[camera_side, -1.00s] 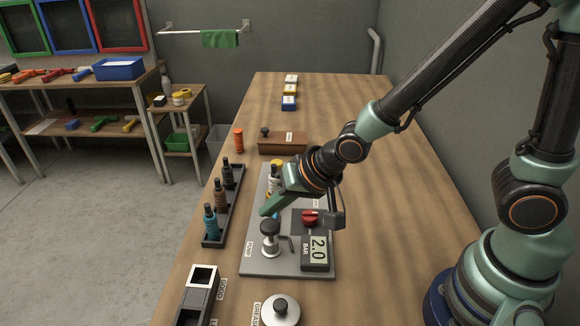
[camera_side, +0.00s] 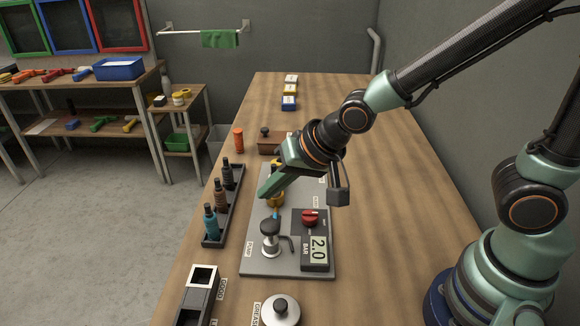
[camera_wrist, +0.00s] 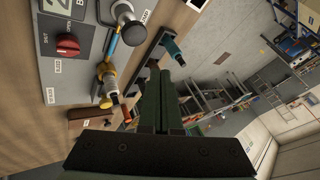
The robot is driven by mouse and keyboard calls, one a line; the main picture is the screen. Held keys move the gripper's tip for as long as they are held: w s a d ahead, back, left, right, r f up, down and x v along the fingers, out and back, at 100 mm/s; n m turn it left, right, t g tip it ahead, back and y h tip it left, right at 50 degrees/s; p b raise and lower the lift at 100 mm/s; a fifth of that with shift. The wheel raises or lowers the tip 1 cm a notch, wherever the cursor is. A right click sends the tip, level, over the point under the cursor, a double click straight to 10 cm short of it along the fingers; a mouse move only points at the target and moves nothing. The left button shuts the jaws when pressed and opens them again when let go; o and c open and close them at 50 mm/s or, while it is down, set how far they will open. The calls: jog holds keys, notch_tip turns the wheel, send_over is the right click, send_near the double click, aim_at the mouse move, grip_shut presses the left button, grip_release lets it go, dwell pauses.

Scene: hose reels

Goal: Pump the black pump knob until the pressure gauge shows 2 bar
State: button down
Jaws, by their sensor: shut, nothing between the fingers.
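The black pump knob (camera_side: 270,226) sits on top of a silver pump on a grey plate (camera_side: 262,262). The gauge (camera_side: 316,252) beside it is labelled BAR and reads 2.0. My gripper (camera_side: 264,194) is shut and empty, above and behind the knob and clear of it. In the wrist view, the knob (camera_wrist: 133,33) is at the top, left of the shut fingers (camera_wrist: 160,90). There the gauge (camera_wrist: 62,8) is cut off at the top edge, with only part of its display showing.
A red dial (camera_side: 310,217) is behind the gauge. A yellow fitting (camera_side: 275,198) is partly hidden by my gripper. A black tray (camera_side: 213,240) of bottles stands left of the plate. A round silver lid (camera_side: 281,310) is in front. The bench's right side is clear.

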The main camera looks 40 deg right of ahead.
dwell(0.7)
jog(key=s+d+r+n+h, duration=0.1)
jog(key=s+d+r+n, duration=0.1)
jog(key=d, duration=0.6)
jog(key=s+d+r+n+g+h, duration=0.1)
jog(key=s+d+r+n+h, duration=0.1)
jog(key=s+d+r, duration=0.3)
jog(key=d+r, duration=0.2)
jog(key=d, duration=0.1)
jog(key=shift+d+r+n, duration=0.15)
jog(key=shift+d+n, duration=0.1)
jog(key=shift+n, duration=0.05)
